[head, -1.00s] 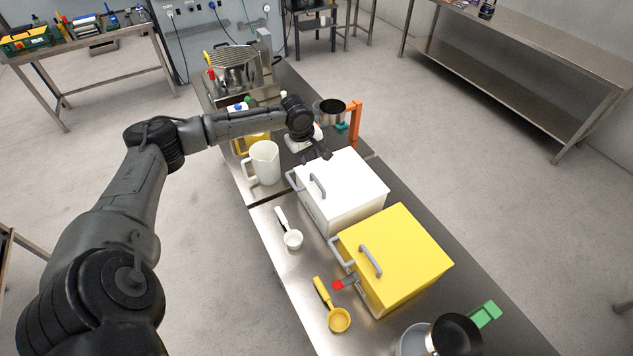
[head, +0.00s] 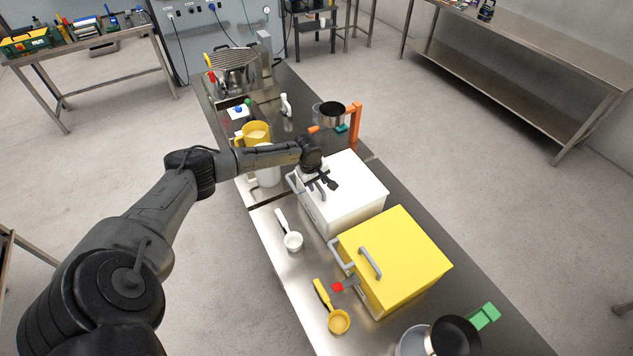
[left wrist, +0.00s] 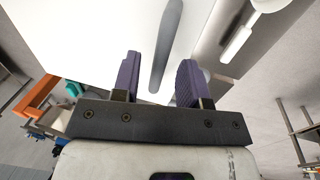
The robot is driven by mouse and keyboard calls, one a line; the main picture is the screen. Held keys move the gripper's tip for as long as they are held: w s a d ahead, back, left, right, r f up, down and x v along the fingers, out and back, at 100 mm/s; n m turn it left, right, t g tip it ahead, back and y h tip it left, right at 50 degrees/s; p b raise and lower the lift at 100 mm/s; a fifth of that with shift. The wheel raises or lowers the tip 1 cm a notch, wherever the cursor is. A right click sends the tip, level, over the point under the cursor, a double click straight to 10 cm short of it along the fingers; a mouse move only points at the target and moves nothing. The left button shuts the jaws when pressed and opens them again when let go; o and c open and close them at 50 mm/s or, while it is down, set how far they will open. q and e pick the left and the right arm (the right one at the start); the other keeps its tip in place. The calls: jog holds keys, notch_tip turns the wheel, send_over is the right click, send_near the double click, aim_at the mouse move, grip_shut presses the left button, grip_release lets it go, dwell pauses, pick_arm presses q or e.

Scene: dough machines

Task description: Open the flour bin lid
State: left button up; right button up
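A white lidded bin (head: 352,192) stands on the steel counter, its lid shut. A grey handle (head: 312,191) sits on its lid, partly covered by my gripper. A yellow lidded bin (head: 405,255) stands in front of it, also shut. No label shows which bin holds flour. My left gripper (head: 328,184) is over the white lid at the handle. In the left wrist view its two fingers (left wrist: 160,80) are apart, with the grey handle (left wrist: 168,40) running between and beyond them. I cannot tell whether they touch it. My right gripper is not in view.
A white scoop (head: 291,240) and a yellow scoop (head: 338,320) lie on the counter left of the bins. A white jug (head: 267,176), a yellow jug (head: 255,133) and an orange stand (head: 355,122) are behind. A dark pan (head: 455,335) is at the front.

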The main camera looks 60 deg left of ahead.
pick_arm(q)
jog(key=shift+c, duration=0.2)
grip_shut()
dwell(0.3)
